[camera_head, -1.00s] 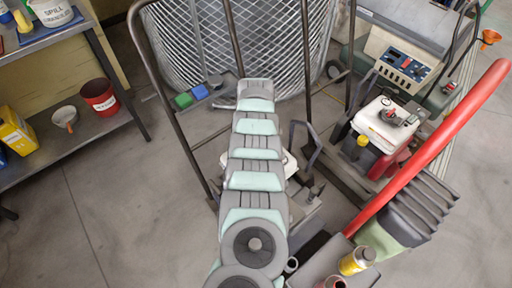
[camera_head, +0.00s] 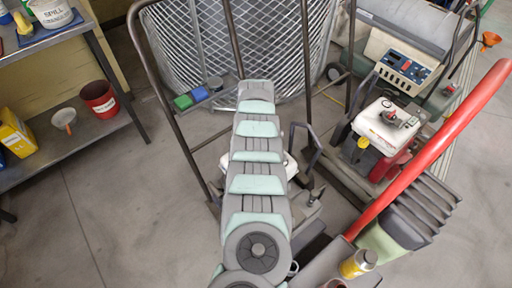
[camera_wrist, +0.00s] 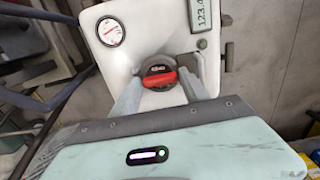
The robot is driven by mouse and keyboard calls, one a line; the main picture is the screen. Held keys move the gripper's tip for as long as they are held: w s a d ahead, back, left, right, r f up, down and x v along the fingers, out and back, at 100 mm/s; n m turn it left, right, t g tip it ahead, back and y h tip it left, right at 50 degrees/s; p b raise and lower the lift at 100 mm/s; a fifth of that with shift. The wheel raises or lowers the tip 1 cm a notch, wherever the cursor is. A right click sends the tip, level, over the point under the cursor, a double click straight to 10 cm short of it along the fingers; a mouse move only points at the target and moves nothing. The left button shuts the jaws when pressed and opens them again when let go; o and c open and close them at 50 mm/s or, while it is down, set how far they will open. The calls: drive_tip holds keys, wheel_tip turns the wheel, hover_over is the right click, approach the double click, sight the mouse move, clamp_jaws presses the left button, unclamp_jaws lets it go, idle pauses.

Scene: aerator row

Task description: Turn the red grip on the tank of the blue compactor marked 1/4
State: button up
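In the wrist view a white tank (camera_wrist: 122,65) carries a round black cap with a red grip (camera_wrist: 160,79) across it. My gripper (camera_wrist: 160,88) is open, with one grey finger left and one right of the grip; I cannot tell whether they touch the cap. A round gauge (camera_wrist: 111,31) and a small display (camera_wrist: 203,18) sit on the tank. In the head view my arm hides my gripper and most of this machine; a sliver of white tank (camera_head: 291,166) shows beside the arm. I cannot see its blue colour or the 1/4 mark.
A second machine with a white tank (camera_head: 388,126) stands to the right, near a long red handle (camera_head: 432,145). A mesh drum (camera_head: 250,45) is behind. A shelf (camera_head: 70,143) stands at left, with clear floor between it and my arm.

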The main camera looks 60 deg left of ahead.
drive_tip(key=o, duration=0.3)
wheel_tip(320, 180, up, 11)
drive_tip(key=p, duration=0.4)
idle(0.6)
drive_tip(key=shift+s, duration=0.1)
